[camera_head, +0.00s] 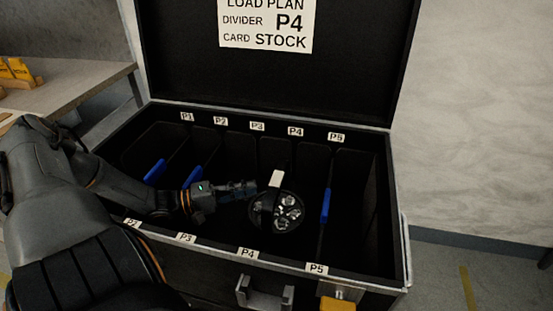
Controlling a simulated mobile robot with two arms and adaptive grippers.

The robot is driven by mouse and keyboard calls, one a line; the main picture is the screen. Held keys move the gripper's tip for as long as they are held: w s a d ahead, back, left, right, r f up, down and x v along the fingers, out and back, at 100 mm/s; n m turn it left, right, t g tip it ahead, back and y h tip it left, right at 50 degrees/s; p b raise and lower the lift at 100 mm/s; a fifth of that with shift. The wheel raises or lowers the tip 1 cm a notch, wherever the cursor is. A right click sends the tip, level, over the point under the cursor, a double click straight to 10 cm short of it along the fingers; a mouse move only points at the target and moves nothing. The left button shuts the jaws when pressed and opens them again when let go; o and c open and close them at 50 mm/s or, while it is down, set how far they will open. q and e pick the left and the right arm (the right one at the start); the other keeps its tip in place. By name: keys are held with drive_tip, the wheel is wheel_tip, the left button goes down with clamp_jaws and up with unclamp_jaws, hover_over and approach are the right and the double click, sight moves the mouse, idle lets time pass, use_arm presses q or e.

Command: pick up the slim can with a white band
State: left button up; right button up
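A round black can (288,212) with several clear lenses in its face sits in the open black case, in the middle of the row of slots. A small white patch (276,178) shows at its upper edge; I cannot tell whether it is a band around the can. My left gripper (252,188) reaches in from the left, with its fingers close to the can's upper left side. The fingers are dark and small here, so whether they are open, shut or touching the can is unclear. The can's lower body is hidden in the case. My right gripper is not in view.
The case (408,262) has dark dividers and tags P1 to P5 along its rims. Blue pieces (325,205) show on some dividers. The raised lid (350,70) bears a sign (266,24) reading P4. A bench (75,85) stands at the left.

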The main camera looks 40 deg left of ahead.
use_arm(q)
wheel_tip(320, 180, down, 2)
drive_tip(key=shift+f, duration=0.1)
drive_tip(key=shift+w+d+r+b, duration=0.2)
drive_tip(key=shift+w+d, duration=0.1)
drive_tip(key=shift+w, duration=0.2)
drive_tip(key=shift+w+d+r+b, duration=0.15)
drive_tip(key=shift+w+d+b, duration=0.1)
drive_tip(key=shift+w, duration=0.2)
drive_tip(key=shift+w+d, duration=0.3)
drive_tip(key=shift+w, duration=0.15)
drive_tip(key=shift+b+x, duration=0.5)
drive_tip(key=shift+x, duration=1.45)
drive_tip(key=shift+w+d, duration=0.1)
drive_tip(key=shift+w, duration=0.1)
clamp_jaws()
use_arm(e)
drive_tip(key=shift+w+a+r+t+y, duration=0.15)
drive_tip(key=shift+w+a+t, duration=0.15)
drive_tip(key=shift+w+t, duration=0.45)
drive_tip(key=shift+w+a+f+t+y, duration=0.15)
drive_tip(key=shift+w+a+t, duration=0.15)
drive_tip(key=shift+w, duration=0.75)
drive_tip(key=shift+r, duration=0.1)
use_arm(q)
drive_tip(key=shift+r, duration=0.25)
